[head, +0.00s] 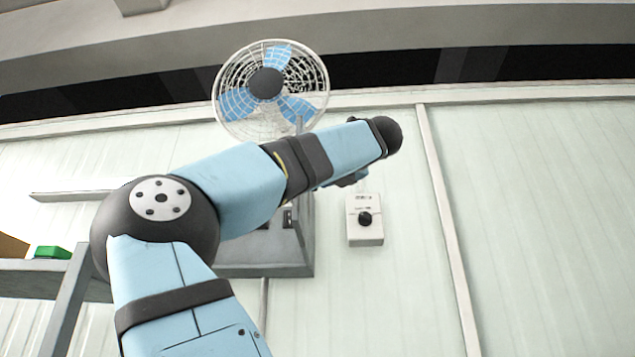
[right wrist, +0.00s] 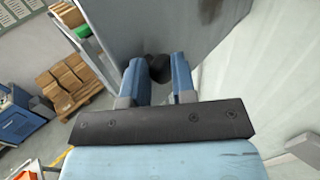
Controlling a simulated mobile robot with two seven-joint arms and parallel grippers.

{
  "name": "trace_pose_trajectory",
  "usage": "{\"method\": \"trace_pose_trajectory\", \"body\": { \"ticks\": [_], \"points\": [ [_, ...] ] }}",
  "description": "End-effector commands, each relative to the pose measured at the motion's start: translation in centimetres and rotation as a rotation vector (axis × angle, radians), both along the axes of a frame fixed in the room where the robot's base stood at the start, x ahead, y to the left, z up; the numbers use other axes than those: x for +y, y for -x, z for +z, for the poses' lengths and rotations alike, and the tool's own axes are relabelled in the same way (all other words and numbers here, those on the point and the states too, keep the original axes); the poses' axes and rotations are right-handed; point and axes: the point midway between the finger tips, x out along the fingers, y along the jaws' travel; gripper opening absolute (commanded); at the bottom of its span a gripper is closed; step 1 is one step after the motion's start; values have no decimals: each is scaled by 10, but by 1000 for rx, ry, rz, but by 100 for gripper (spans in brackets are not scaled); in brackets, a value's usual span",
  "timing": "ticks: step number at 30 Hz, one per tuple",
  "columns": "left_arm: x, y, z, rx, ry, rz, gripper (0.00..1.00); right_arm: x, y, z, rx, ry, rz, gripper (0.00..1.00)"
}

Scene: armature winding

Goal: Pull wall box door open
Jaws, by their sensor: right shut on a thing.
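The grey wall box (head: 262,270) is mounted on the pale wall, largely hidden behind my arm in the head view. A grey panel, which looks like its door (right wrist: 195,30), shows in the right wrist view. My right gripper (right wrist: 157,66) has its two blue fingers on either side of a dark handle (right wrist: 158,72) on this panel, and is shut on it. Its fingertips are hidden behind my arm in the head view. I cannot tell how far the door stands open. My left gripper is in neither view.
A white fan (head: 266,85) is above the box. A small white control box with a black knob (head: 365,218) is on the wall to the right. A shelf (head: 30,275) with a green box (head: 52,252) stands left. Cartons on a pallet (right wrist: 68,88) are on the floor.

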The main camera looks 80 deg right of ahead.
Motion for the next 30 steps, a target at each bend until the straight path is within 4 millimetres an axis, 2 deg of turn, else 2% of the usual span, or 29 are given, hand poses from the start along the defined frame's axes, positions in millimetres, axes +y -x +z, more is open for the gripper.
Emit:
{"method": "trace_pose_trajectory", "body": {
  "ticks": [1,14,15,18,19,30],
  "points": [
    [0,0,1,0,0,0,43,-5,-1,1,-2,0,-4,0],
    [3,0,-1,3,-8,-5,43,-6,-1,1,0,0,-4,0],
    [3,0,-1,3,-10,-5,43,-6,-1,1,-1,1,-4,31],
    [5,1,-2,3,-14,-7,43,-6,-1,0,-1,-1,-3,54],
    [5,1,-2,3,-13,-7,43,-6,-1,0,0,-1,-4,58],
    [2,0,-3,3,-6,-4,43,-5,0,-1,0,-3,-4,58]
  ]
}}
